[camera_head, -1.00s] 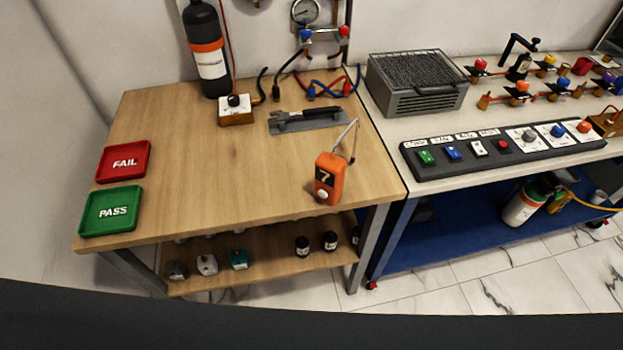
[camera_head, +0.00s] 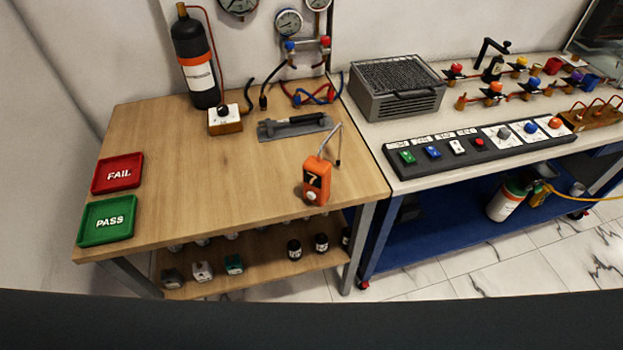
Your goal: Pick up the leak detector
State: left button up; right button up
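Neither of my grippers is in view, and nothing touches the device.
Green PASS (camera_head: 107,240) and red FAIL (camera_head: 118,190) trays lie at the table's left. A black cylinder (camera_head: 195,62), a valve block (camera_head: 225,123) and a grey plate with a black handle (camera_head: 294,128) stand behind. A switch panel (camera_head: 480,149) is on the right bench.

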aim_at(317, 173)
jog(key=z, duration=1.7)
jog(key=k+j, duration=0.45)
jog(key=k, duration=0.25)
jog(key=z, duration=0.05)
